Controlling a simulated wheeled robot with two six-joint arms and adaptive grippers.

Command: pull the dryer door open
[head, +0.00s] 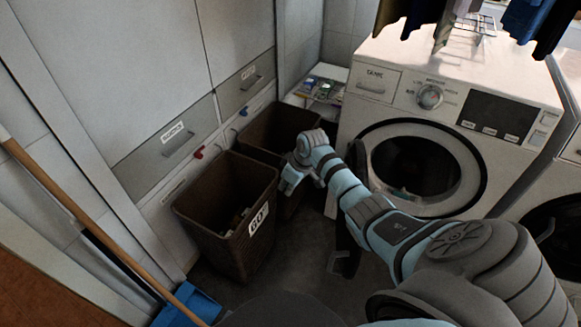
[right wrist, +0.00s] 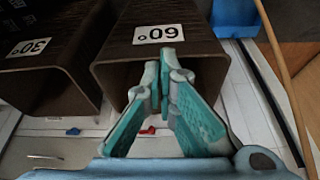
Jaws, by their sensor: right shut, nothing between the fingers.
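A white front-loading machine (head: 385,110) stands at the centre right in the head view, with a round opening ringed in black (head: 478,180). A dark curved panel (head: 356,165) stands out at the left side of this opening, partly behind my right arm; it looks like the door swung outward. Some small teal items show inside the opening. My right gripper (head: 285,187) is left of the machine, above the bins and apart from the door. It is shut and empty; the wrist view also shows its fingertips together (right wrist: 166,75). My left gripper is out of view.
Two brown bins, the nearer (head: 205,225) marked 60, stand left of the machine. A broom handle (head: 90,225) and blue dustpan (head: 188,303) are at lower left. Another machine (head: 565,215) is at right. Clothes (head: 535,22) hang above. Grey floor lies between bins and machine.

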